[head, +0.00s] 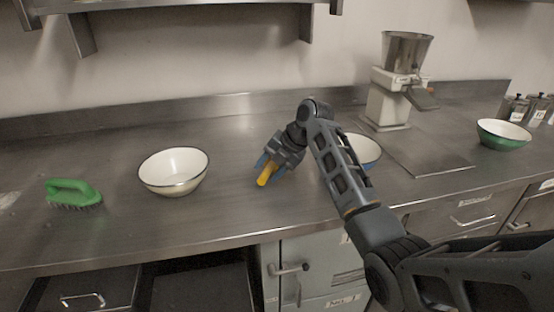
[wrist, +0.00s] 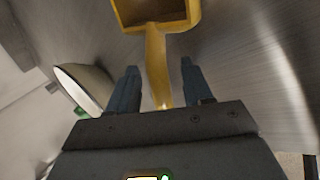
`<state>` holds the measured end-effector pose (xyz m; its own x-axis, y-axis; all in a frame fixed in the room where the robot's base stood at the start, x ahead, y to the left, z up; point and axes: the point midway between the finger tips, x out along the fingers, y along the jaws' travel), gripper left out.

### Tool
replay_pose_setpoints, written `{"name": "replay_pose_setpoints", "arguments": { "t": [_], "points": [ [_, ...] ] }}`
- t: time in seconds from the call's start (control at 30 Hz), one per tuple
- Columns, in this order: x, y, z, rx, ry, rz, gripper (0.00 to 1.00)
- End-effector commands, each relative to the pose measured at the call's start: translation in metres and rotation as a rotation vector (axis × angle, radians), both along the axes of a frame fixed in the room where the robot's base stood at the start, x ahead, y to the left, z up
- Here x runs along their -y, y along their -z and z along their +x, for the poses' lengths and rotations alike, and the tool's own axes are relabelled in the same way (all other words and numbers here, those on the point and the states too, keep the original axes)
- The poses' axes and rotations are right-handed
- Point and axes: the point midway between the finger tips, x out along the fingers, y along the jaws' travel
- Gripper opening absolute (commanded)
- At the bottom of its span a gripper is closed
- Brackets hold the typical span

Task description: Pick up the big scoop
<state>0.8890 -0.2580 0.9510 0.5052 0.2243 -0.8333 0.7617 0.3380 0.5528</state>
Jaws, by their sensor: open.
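The big scoop is yellow, with a square hollow head (wrist: 152,10) at the top of the wrist view and a straight handle (wrist: 156,65) running down from it. In the head view a yellow part of the scoop (head: 264,178) shows at my gripper (head: 267,168), low over the steel counter; the rest is hidden behind the gripper. In the wrist view my gripper (wrist: 157,75) is open, with one blue-grey finger on each side of the handle. Gaps show between handle and fingers.
A cream bowl (head: 174,172) stands left of my gripper, with a green brush (head: 73,193) farther left. A blue bowl (head: 364,150) is partly hidden behind my arm. A grinder (head: 388,103), green bowl (head: 503,135) and jars (head: 517,108) stand right. The counter's front middle is clear.

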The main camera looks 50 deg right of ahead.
Motion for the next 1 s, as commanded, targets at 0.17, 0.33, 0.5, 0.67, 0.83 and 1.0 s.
{"name": "replay_pose_setpoints", "arguments": {
  "t": [0.17, 0.33, 0.5, 0.67, 0.83, 1.0],
  "points": [
    [0.0000, -0.0002, -0.0001, 0.000, 0.000, 0.000, 0.42],
    [0.0000, -0.0004, -0.0002, 0.000, 0.000, 0.000, 0.26],
    [0.0001, -0.0005, -0.0002, 0.000, 0.000, 0.000, 0.10],
    [0.0001, -0.0005, -0.0002, 0.000, 0.000, 0.000, 0.00],
    [0.0001, -0.0006, -0.0002, 0.000, 0.000, 0.000, 0.00],
    [0.0002, -0.0012, 0.0000, 0.001, 0.000, -0.001, 0.00]
  ]
}}
